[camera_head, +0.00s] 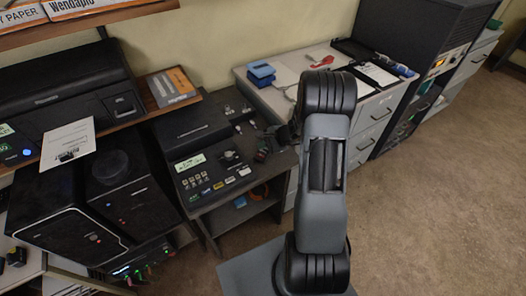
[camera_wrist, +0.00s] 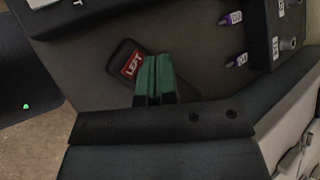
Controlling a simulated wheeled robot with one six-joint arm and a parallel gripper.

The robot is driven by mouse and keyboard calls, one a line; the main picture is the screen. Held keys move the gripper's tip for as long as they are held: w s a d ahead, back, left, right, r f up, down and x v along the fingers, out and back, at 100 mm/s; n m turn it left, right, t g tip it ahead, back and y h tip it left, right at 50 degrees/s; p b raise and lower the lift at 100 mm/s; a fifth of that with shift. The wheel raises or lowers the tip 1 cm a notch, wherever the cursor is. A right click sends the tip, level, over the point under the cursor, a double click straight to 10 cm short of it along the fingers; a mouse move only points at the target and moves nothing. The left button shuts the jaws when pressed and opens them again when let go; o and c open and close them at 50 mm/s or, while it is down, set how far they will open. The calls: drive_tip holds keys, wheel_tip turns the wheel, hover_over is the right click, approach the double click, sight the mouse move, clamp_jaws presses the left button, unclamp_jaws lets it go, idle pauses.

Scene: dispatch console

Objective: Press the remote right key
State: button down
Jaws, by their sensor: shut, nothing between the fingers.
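In the wrist view a small dark handset, seemingly the remote (camera_wrist: 122,48), lies on a dark grey surface. It carries a red key or label reading LEFT (camera_wrist: 131,65). My gripper (camera_wrist: 153,65), with green fingers shut together and empty, is just right of that label and overlaps the handset in the picture. I cannot tell whether the fingertips touch it. No right key shows; the part of the handset behind the fingers is hidden. In the head view my arm hides much of the area around the gripper.
In the head view a console (camera_head: 215,172) with keys and a screen stands on a dark desk, left of my arm. A black tower (camera_head: 110,195) is farther left; floor is clear at right.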

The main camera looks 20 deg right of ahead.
drive_tip(key=shift+r+p, duration=1.45)
drive_tip(key=shift+r, duration=1.05)
drive_tip(key=shift+r, duration=0.1)
wheel_tip(320, 180, up, 8)
drive_tip(key=p, duration=0.5)
hover_over(263, 152)
drive_tip(key=shift+s, duration=0.1)
